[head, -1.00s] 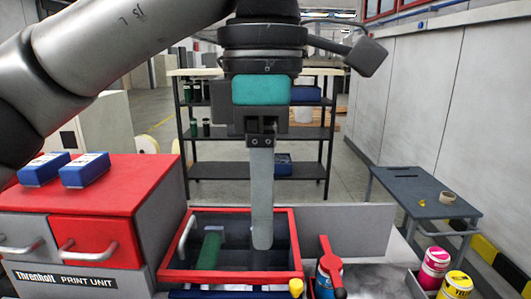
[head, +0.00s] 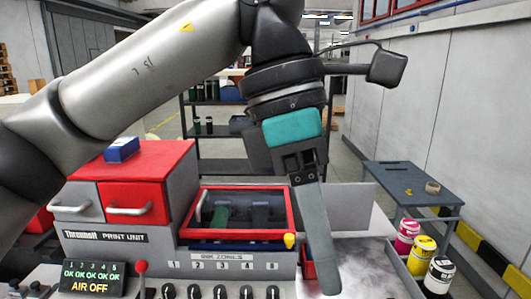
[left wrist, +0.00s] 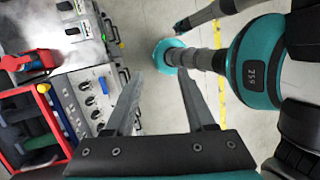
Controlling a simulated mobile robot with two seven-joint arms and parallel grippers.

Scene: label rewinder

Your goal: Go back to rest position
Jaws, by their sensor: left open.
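My left gripper (head: 328,284) hangs from the arm that comes in from the left in the head view. Its fingers slant down to the right, in front of the grey tray area beside the red-framed box (head: 292,215). In the left wrist view the two fingers of the left gripper (left wrist: 160,76) stand apart with nothing between them, above the floor. The machine shows along the left side of that view. My right gripper is in neither view.
Control knobs (head: 220,292) line the front. Ink pots (head: 422,250) stand at the right near a small side table (head: 395,180). A shelf rack (head: 215,150) stands behind.

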